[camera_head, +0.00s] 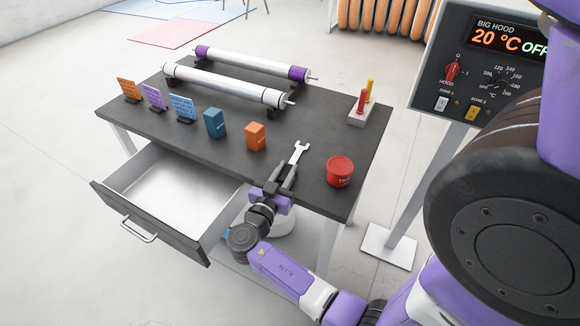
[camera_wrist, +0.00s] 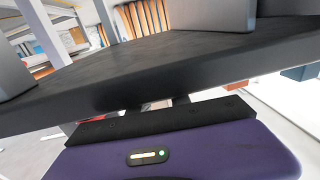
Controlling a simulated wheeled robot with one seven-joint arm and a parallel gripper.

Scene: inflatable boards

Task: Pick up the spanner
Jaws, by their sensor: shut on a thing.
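The spanner (camera_head: 298,152) is silver-grey with an open-ended head. In the head view its head points away from me, over the front right part of the dark table. My gripper (camera_head: 283,176) is at the table's front edge, shut on the spanner's near end. The jaws hide the rest of the handle. I cannot tell whether the spanner touches the tabletop. The wrist view shows my purple gripper body (camera_wrist: 170,150) close to a dark slab like the table edge; the spanner cannot be made out there.
A red tub (camera_head: 340,172) stands just right of the spanner, an orange box (camera_head: 255,137) and a blue box (camera_head: 214,124) to its left. The drawer (camera_head: 160,205) is open and empty at front left. Two rollers (camera_head: 225,85) lie at the back. A control panel (camera_head: 470,75) stands right.

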